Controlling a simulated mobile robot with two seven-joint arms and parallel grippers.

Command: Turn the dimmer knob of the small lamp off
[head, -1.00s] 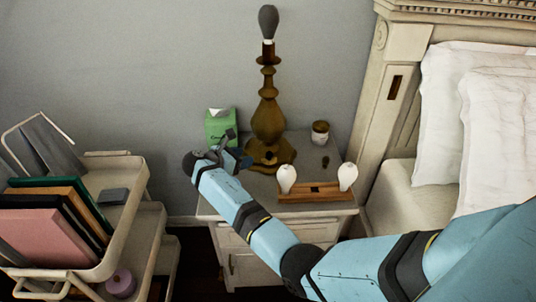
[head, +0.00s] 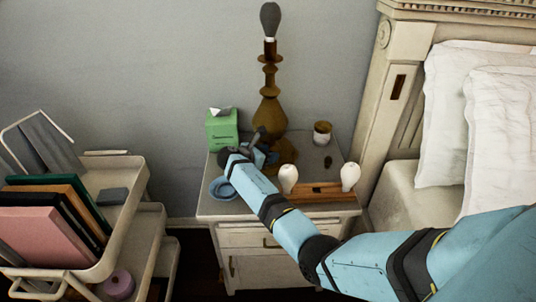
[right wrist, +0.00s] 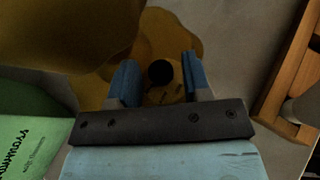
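The brass lamp (head: 268,115) stands at the back of the nightstand, with a dark bulb (head: 270,20) on top. My right gripper (head: 263,144) is in front of the lamp's lower body, at its base. In the right wrist view, a dark round knob (right wrist: 159,72) sits on the lamp's brass base (right wrist: 182,32). The open blue fingers of my right gripper (right wrist: 158,78) are on either side of the knob, with gaps showing. The knob is hidden behind my gripper in the head view. My left gripper is out of view.
On the nightstand (head: 235,208) are a green tissue box (head: 221,132), a blue dish (head: 222,189), a lidded jar (head: 322,133) and a wooden holder (head: 318,190) with two white bulbs. A cart (head: 120,215) with books stands left; the bed is right.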

